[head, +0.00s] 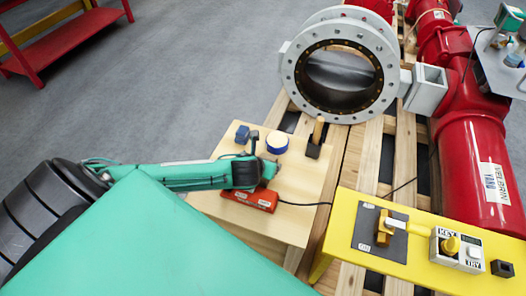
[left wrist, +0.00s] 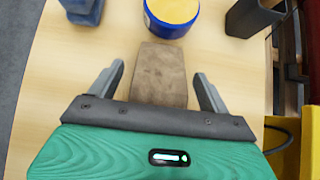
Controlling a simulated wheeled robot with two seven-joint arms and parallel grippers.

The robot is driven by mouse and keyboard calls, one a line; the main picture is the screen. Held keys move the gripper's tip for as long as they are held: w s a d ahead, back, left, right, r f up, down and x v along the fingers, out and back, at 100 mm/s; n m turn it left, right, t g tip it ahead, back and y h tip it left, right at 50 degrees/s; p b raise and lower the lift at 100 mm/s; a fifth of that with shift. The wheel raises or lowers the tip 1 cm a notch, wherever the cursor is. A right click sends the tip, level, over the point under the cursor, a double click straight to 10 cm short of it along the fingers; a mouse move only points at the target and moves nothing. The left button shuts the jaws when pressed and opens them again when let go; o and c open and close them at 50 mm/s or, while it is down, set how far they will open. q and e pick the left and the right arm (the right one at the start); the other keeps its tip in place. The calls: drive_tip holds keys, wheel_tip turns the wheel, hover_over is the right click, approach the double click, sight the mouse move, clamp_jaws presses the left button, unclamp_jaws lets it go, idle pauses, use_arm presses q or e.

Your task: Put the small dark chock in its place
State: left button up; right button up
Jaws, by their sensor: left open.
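A small dark brown block (left wrist: 160,60), which looks like the chock, lies on the light wooden table (head: 225,212). My left gripper (head: 264,168) is over the table. In the left wrist view my left gripper (left wrist: 159,72) is open, with one finger on each side of the brown block and a visible gap on both sides. The block's near end is hidden by the gripper body. In the head view the arm mostly hides the block. My right gripper is not in view.
Around the block stand a blue round tin (head: 277,142), a blue item (head: 243,134) and a dark-headed tool with a wooden handle (head: 317,135). A red box (head: 250,199) with a cable lies close to the gripper. A yellow bench (head: 345,205) bears a lever, switches and a black square piece (head: 502,268).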

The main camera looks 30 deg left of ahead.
use_arm(q)
drive_tip(key=shift+w+a+f, duration=0.1)
drive_tip(key=shift+w+f, duration=0.3)
drive_tip(key=c, duration=1.3)
drive_tip(key=shift+r, duration=0.1)
drive_tip(key=shift+r, duration=0.1)
